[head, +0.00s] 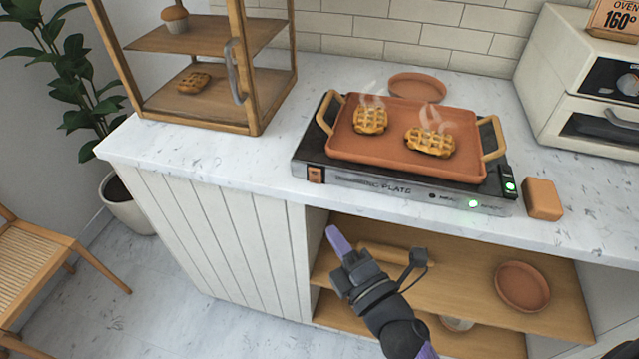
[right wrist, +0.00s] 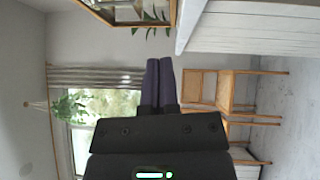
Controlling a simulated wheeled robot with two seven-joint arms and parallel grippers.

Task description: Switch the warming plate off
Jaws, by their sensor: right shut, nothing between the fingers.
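The warming plate (head: 350,180) is a dark, flat appliance on the white counter in the head view. A green light (head: 473,204) glows on its front, and a switch at its right front corner (head: 509,185) also glows green. A brown tray (head: 375,151) with two tan handles stands on the plate. Two steaming lattice waffles or pastries (head: 430,142) lie on the tray. My right gripper (head: 337,240) is below and in front of the counter edge, shut and empty, apart from the plate. Its closed fingers also show in the right wrist view (right wrist: 159,85). My left gripper is out of view.
A tan block (head: 543,199) sits on the counter right of the plate. An oven (head: 590,85) stands at the back right. A wooden cabinet (head: 200,120) stands at the left. Open shelves below the counter hold a round brown dish (head: 522,287). The counter's left front is clear.

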